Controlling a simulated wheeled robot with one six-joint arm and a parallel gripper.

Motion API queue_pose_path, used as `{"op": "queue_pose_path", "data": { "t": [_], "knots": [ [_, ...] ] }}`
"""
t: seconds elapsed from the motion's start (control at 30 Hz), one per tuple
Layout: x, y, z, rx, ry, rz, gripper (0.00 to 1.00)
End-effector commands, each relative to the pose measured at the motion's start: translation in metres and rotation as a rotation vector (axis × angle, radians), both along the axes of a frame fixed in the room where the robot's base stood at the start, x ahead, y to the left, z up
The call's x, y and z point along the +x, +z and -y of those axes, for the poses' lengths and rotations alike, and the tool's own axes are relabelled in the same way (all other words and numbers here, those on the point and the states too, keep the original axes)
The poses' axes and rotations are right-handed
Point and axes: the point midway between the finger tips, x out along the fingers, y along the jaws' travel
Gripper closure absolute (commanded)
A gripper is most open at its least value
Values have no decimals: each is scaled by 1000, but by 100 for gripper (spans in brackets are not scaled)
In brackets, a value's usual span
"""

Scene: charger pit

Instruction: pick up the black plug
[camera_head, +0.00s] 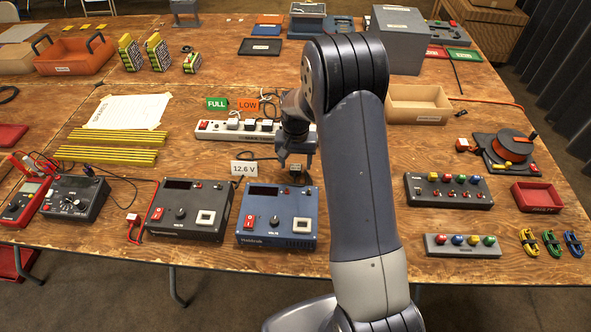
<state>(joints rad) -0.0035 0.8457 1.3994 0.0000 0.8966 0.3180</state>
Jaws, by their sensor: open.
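A white power strip (215,130) lies across the middle of the table with a red switch at its left end. A white plug and dark plugs (250,125) sit along its top; at this size I cannot tell which dark one is the black plug. My gripper (296,166) is open, pointing down over the table just in front of the strip's right part. A small connector (297,169) with a pale face shows between or just behind its fingers; I cannot tell if they touch it.
A blue charger (277,248) and a dark grey charger (188,238) stand in front of the strip, with a "12.6 V" card (244,168) behind the blue one. Cables run around them. A button box (448,191) and cable reel (503,150) are on the right.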

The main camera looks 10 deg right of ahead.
Motion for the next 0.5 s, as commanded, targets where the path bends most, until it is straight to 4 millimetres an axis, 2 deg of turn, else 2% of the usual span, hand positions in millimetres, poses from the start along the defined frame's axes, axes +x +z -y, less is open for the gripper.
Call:
{"op": "queue_pose_path", "data": {
  "t": [0.1, 0.2, 0.47, 0.5],
  "knots": [
    [-1, -17, -1, 0, 0, -4, 42],
    [0, -25, -1, 0, 0, -1, 42],
    [0, -27, -1, 0, 0, 0, 42],
    [0, -27, -1, 0, 0, 0, 45]
  ]
}}
